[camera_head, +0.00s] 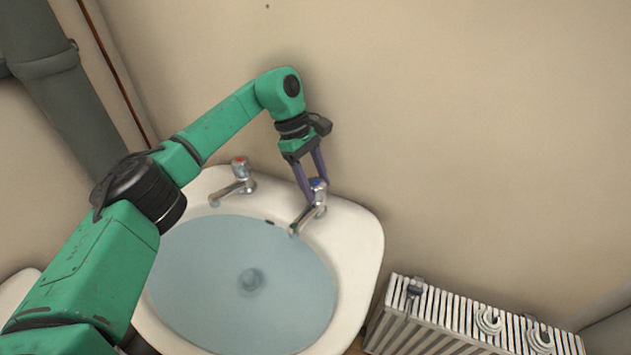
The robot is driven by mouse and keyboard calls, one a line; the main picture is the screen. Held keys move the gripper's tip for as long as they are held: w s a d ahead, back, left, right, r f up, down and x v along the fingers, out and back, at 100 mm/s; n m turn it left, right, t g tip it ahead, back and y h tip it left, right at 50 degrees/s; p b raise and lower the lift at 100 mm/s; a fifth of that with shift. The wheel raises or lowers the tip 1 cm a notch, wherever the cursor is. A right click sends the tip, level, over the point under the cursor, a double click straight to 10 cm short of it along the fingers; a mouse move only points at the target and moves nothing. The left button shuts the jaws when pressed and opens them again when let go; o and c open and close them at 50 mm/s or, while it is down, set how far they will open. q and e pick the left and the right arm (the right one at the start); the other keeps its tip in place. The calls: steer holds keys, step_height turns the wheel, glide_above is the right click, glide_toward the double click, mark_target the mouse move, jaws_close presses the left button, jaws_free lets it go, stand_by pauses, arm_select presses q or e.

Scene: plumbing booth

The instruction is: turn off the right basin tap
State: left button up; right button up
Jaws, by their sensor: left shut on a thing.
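The right basin tap (314,207) is chrome with a blue-marked handle (318,185) on top. It stands at the back right of the white basin (362,240). My left gripper (313,189) reaches down from above, its two purple fingers shut on the tap's handle, one on each side. The left basin tap (236,187), with a red mark on top, stands apart on the back left rim. Bluish water (240,290) fills the bowl. Whether water runs from the right spout is too small to tell. My right gripper is out of view.
A white radiator (450,318) with ring-shaped pieces on it stands at the lower right. A thick grey pipe (62,85) and a thin brown pipe (112,70) run along the wall at the left. The wall right of the tap is bare.

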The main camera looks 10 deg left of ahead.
arm_select(q)
steer(key=shift+r, duration=0.1)
steer(key=o, duration=1.4)
steer(key=p+v, duration=0.1)
steer(key=v, duration=1.3)
steer(key=shift+a+r+p, duration=0.15)
steer(key=shift+a+p, duration=0.05)
steer(key=shift+p, duration=0.2)
